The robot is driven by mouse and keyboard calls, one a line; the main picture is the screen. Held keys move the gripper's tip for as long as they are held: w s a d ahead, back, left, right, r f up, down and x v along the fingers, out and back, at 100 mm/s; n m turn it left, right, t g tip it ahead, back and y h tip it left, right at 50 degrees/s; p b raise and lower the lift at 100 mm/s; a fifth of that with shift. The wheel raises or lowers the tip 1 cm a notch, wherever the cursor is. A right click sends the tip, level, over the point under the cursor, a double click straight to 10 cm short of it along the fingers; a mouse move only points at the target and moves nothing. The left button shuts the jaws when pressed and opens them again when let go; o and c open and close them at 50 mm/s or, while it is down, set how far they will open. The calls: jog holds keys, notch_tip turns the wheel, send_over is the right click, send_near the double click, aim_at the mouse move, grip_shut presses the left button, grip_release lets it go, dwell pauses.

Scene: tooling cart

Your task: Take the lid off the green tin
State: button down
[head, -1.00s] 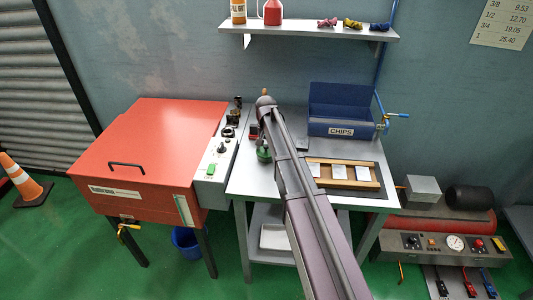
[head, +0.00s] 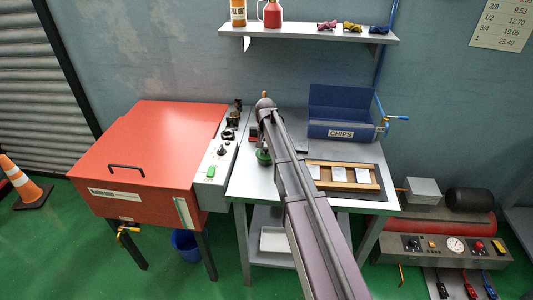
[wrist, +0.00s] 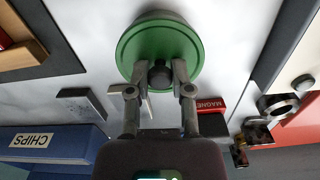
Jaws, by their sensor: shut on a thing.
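The green tin (wrist: 160,38) stands on the grey cart top, with its round green lid facing the wrist camera. My gripper (wrist: 160,72) is shut on this knob, one finger on each side. In the head view the green tin (head: 263,157) shows only in part, beside my arm, which hides the rest. I cannot tell whether the lid is seated on the tin or lifted off it.
A blue CHIPS bin (head: 341,112) stands at the back right of the cart (head: 240,180). A wooden tray (head: 352,176) with white cards lies to the right. A red box marked MAGNE (wrist: 211,106) lies near the tin. An orange-red cabinet (head: 150,150) stands to the left.

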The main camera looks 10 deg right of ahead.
aim_at(266, 148)
jog(key=shift+r, duration=0.15)
notch_tip(266, 148, up, 4)
jog(key=p, duration=0.3)
jog(key=shift+f+p, duration=0.25)
jog(key=shift+p, duration=0.15)
jog(key=s+r+p, duration=0.1)
jog(key=s, duration=1.5)
jog(key=shift+s, duration=0.1)
